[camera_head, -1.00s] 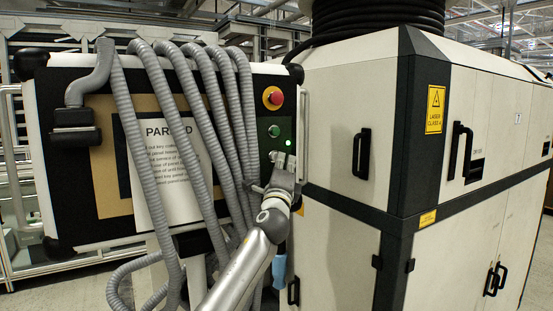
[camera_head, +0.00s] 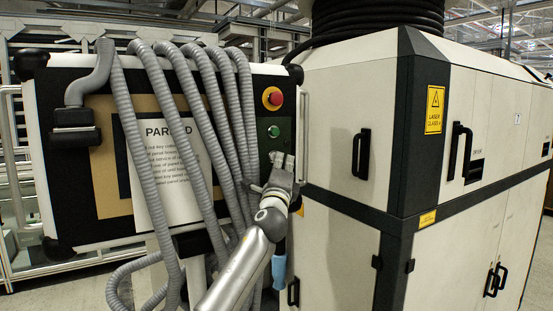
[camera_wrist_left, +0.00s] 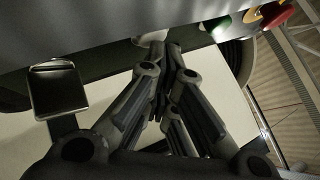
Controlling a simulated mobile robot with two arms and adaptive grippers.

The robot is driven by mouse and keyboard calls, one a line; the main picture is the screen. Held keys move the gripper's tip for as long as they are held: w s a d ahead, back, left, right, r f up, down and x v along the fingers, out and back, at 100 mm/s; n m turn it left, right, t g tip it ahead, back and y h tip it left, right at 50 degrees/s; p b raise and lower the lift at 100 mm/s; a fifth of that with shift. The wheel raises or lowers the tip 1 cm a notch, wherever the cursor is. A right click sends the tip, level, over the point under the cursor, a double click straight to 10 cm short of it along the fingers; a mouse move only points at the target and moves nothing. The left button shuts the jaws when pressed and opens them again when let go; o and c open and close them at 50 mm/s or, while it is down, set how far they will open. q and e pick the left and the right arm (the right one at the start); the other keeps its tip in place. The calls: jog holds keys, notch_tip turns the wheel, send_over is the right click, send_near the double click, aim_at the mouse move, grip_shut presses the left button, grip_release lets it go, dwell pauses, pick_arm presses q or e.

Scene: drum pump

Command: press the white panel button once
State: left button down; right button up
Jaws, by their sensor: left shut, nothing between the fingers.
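The control panel (camera_head: 100,225) is a dark board with a light frame on the left in the head view. The white panel button is mostly hidden by my gripper in the head view. In the wrist view a white rounded piece, which looks like the white button (camera_wrist_left: 149,38), shows right at the fingertips. My left gripper (camera_head: 282,160) is shut and empty, pointing at the panel's right side below the green button (camera_head: 274,131). In the wrist view its fingertips (camera_wrist_left: 158,52) meet close to the white piece; I cannot tell whether they touch. My right gripper is out of view.
A red emergency stop (camera_head: 272,98) on a yellow base sits above the green button. Grey ribbed hoses (camera_head: 205,130) hang over the panel just left of my gripper. A beige machine cabinet (camera_head: 335,120) stands close on the right.

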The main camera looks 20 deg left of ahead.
pick_arm(q)
jog(key=shift+s+d, duration=0.1)
jog(key=shift+s+d+p, duration=0.3)
jog(key=shift+s+d, duration=0.2)
jog(key=shift+s+d+p, duration=0.35)
jog(key=shift+s+d, duration=0.45)
jog(key=shift+d, duration=0.2)
jog(key=shift+s+d+p, duration=0.3)
jog(key=shift+s+d, duration=0.45)
jog(key=shift+d, duration=0.2)
